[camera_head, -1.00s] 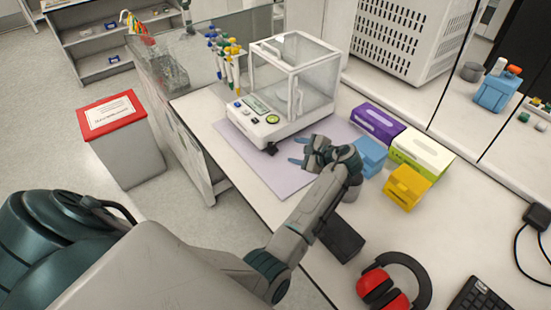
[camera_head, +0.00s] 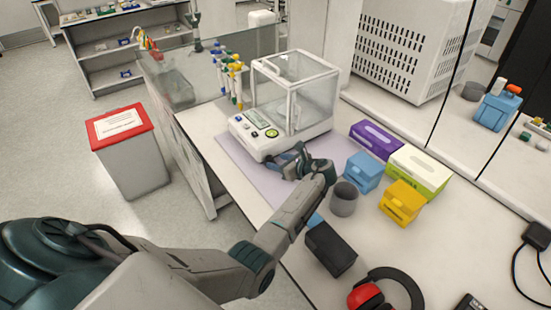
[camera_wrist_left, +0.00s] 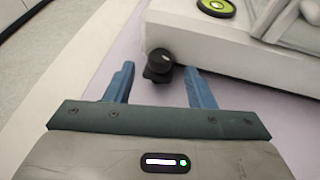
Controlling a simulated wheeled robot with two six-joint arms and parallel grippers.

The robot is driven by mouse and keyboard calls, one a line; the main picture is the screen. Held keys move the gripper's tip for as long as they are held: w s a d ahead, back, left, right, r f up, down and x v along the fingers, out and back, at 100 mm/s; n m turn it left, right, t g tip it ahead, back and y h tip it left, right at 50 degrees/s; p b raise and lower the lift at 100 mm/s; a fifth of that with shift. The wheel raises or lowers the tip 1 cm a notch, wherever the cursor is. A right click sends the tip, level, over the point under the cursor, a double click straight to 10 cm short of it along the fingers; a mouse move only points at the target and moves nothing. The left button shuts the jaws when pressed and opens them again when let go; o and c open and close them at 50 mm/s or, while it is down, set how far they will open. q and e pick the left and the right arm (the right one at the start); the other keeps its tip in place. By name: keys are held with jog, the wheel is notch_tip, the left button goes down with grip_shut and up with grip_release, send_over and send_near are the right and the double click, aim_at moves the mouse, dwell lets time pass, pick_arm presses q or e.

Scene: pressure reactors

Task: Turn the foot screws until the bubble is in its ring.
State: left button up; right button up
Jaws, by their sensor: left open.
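The white balance (camera_head: 258,141) with a clear glass draft shield stands on a pale lilac mat (camera_head: 236,155). Its round green bubble level (camera_head: 271,133) is on the front panel and shows partly at the top of the left wrist view (camera_wrist_left: 216,7); I cannot tell where the bubble sits. A black foot screw (camera_wrist_left: 160,64) sits under the balance's edge in the left wrist view. My left gripper (camera_head: 281,159) is open, its blue fingers pointing at the balance base. In the left wrist view the fingertips are either side of the screw, just short of it. My right gripper is out of view.
Right of my left arm stand a grey cup (camera_head: 344,199), a blue box (camera_head: 362,172), a yellow box (camera_head: 402,202) and a black block (camera_head: 331,249). Purple (camera_head: 376,141) and green-white (camera_head: 420,171) boxes lie behind. A pipette stand (camera_head: 230,80) is left of the balance.

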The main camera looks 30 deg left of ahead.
aim_at(270, 159)
pick_arm(q)
jog(key=shift+x, duration=1.2)
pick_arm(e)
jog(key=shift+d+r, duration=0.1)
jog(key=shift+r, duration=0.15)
pick_arm(q)
jog(key=c, duration=1)
jog(key=shift+o, duration=0.2)
jog(key=m+t+p, duration=0.1)
jog(key=p, duration=0.1)
jog(key=m+t+p, duration=0.1)
jog(key=p, duration=0.1)
jog(key=s+m+t+h+p, duration=0.1)
jog(key=p, duration=0.2)
jog(key=shift+a+r, duration=0.15)
jog(key=shift+r, duration=0.2)
jog(key=shift+f+m+t+h+p, duration=0.15)
jog(key=shift+m+t+h+p, duration=0.15)
jog(key=shift+m+t+p, duration=0.4)
jog(key=shift+f, duration=0.15)
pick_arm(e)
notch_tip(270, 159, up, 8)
pick_arm(q)
jog(key=shift+t, duration=0.3)
jog(key=o, duration=1)
jog(key=shift+c, duration=0.2)
